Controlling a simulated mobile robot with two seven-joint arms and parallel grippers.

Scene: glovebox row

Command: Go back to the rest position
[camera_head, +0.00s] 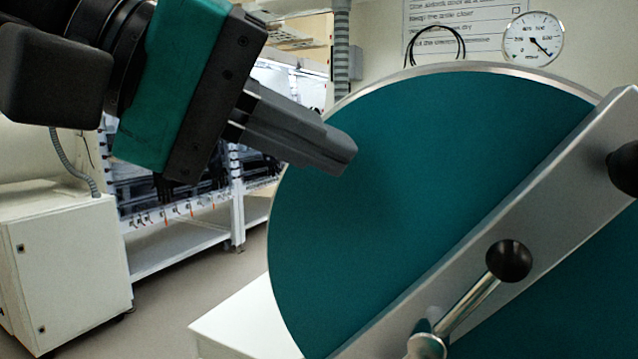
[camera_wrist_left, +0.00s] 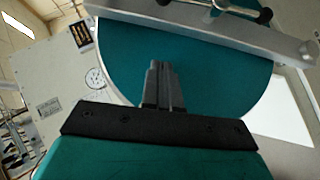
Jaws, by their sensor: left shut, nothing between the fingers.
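My left gripper (camera_head: 340,152) comes in from the upper left in the head view. Its dark grey fingers are shut together with nothing between them. The fingers overlap the face of a large round teal door (camera_head: 400,180) in the picture; I cannot tell how far they are from it. In the left wrist view the shut fingers (camera_wrist_left: 158,72) point toward the same door (camera_wrist_left: 215,75). My right gripper shows in neither view.
A grey metal bar (camera_head: 560,200) crosses the door diagonally, with a black-knobbed lever (camera_head: 508,261). A round gauge (camera_head: 532,40) and a printed sign (camera_head: 470,25) are on the wall behind.

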